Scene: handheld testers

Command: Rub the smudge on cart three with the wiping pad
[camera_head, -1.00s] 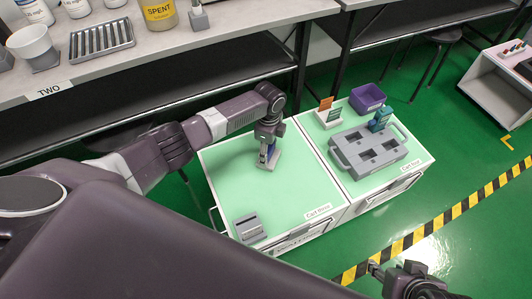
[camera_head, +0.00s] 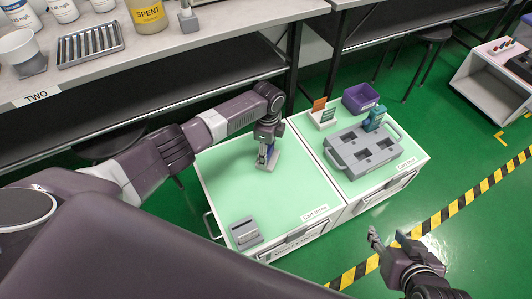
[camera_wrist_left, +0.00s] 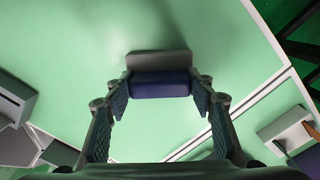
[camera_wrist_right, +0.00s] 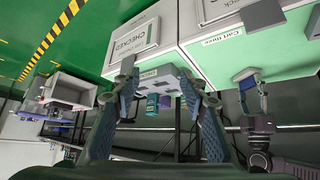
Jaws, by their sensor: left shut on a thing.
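Cart three (camera_head: 240,190) has a pale green top and a name label on its front edge. The wiping pad, a grey block with a blue handle, is at the back right of that top. My left gripper (camera_head: 268,150) points down and is shut on the blue handle (camera_wrist_left: 160,84); the grey pad (camera_wrist_left: 158,60) shows beyond it in the left wrist view. The pad is on or just above the top; I cannot tell which. I see no smudge; the pad and arm may cover it. My right gripper (camera_head: 390,238) is open and empty, over the floor in front of the carts.
A grey holder (camera_head: 245,233) stands at cart three's front left corner. The neighbouring cart on the right carries a grey tray (camera_head: 345,150), a teal device (camera_head: 374,118), a purple bin (camera_head: 361,98) and a card stand (camera_head: 323,116). A bench (camera_head: 150,62) runs behind. Cart three's middle is clear.

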